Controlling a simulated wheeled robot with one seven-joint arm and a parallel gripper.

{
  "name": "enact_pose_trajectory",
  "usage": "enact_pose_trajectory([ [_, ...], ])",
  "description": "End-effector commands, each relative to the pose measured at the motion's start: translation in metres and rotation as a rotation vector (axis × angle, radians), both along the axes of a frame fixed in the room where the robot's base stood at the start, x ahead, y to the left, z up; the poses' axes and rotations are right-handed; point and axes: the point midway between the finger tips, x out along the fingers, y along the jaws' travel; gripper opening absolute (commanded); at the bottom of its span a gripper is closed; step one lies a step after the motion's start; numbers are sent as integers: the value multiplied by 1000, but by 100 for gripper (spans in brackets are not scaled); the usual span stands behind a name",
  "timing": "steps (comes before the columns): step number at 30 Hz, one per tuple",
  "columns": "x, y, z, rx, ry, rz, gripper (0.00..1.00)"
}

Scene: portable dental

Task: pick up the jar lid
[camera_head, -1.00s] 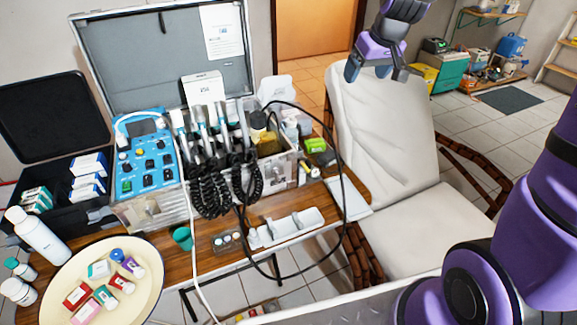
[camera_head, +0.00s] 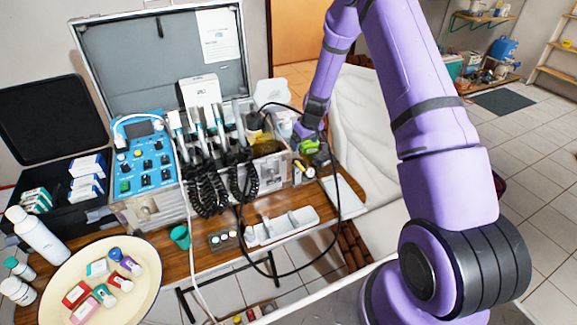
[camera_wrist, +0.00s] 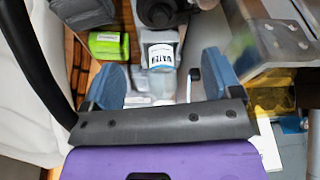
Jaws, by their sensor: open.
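I cannot single out the jar lid for certain. A dark round cap-like piece (camera_wrist: 160,12) shows at the top edge of the wrist view, partly cut off. In the head view a dark-topped jar (camera_head: 254,122) stands at the right end of the metal case. My gripper (camera_head: 306,138) points down beside the right end of the case. In the wrist view my gripper (camera_wrist: 163,78) has its blue fingers wide apart. A clear bottle with a white label (camera_wrist: 160,53) shows between the fingers; I see no grip on it.
The open metal case (camera_head: 155,208) holds corded handpieces (camera_head: 205,140) and a blue control panel (camera_head: 145,165). A green box (camera_wrist: 108,45) lies left of the bottle in the wrist view. A black cable (camera_head: 341,200) loops near my gripper. A white tray (camera_head: 290,225) lies in front.

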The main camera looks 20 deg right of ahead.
Motion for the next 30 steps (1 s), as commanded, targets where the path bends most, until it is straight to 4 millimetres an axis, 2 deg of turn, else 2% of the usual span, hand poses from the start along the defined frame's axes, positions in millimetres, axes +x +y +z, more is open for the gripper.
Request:
enact_pose_trajectory([
  [8,4,-2,-27,-3,7,1,84],
  [15,13,-1,-59,-2,6,1,84],
  [23,17,0,-74,-3,6,-1,84],
  [30,28,1,-104,-3,5,0,84],
])
